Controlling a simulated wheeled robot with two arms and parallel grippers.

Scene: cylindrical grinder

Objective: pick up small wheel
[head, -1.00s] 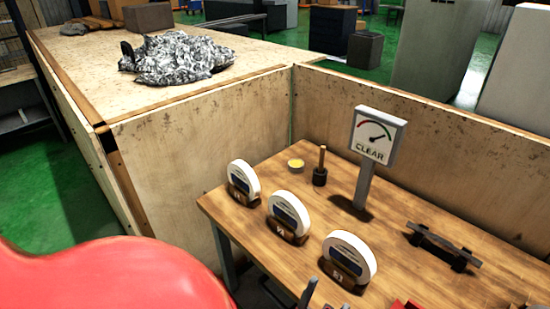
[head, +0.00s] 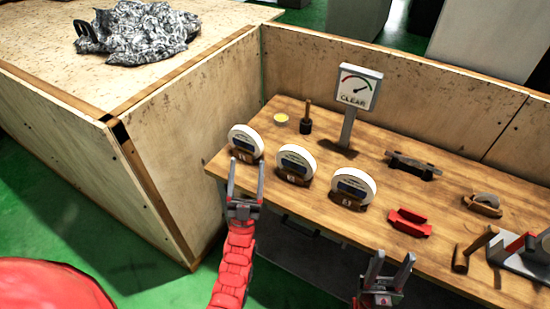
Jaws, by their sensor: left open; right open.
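Three white grinding wheels with dark blue centres stand upright in brown holders along the table's near left side, with markings on the holders. The left wheel (head: 244,140) looks the smallest, the middle wheel (head: 297,161) is a bit larger, and the right wheel (head: 354,186) looks the largest. My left gripper (head: 247,178) is open and empty, its fingers pointing up just in front of the left wheel's holder and left of the middle wheel. My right gripper (head: 389,268) is open and empty at the table's front edge, below the red block.
The wooden table (head: 330,148) also holds a gauge sign reading CLEAR (head: 358,88), a yellow disc (head: 281,118), a dark brush-like tool (head: 306,122), a dark bar fixture (head: 413,165), a red block (head: 409,222) and a hammer-like tool (head: 472,250). Wooden panels (head: 190,170) close the left and back.

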